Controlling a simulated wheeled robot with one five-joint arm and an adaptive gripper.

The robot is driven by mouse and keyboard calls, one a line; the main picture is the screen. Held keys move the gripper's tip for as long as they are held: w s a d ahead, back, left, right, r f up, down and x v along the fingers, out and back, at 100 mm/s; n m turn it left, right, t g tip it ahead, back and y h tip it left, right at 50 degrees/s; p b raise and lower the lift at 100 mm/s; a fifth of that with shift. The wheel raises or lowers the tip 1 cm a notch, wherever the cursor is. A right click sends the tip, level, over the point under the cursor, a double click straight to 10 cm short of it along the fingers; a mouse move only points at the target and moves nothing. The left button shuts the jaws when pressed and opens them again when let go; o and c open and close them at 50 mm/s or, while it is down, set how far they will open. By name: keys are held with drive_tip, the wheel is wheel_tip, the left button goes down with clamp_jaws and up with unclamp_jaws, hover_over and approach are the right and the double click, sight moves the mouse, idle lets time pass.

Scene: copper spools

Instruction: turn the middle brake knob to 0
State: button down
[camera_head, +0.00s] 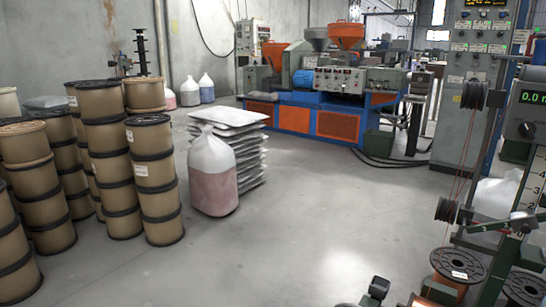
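At the right edge a dark panel carries a green-lit display (533,97); its text is cut off by the frame. A small round knob (526,129) sits just below the display. I cannot tell whether it is the middle brake knob, and its setting is too small to read. No row of three brake knobs can be made out. My gripper cannot be identified in this view. A small dark part (378,288) shows at the bottom edge, and I cannot tell what it belongs to.
A copper spool (459,275) sits on a green stand at the lower right. Thin copper wires run up past small dark pulleys (474,95). Stacked brown spools (155,175) and a pink-filled bag (212,180) stand left. The middle floor (290,225) is clear.

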drive_tip(key=shift+s+a+f, duration=0.1)
drive_tip(key=shift+f, duration=0.1)
idle(0.4)
drive_tip(key=shift+w+a, duration=0.2)
drive_tip(key=shift+a, duration=0.05)
idle(0.5)
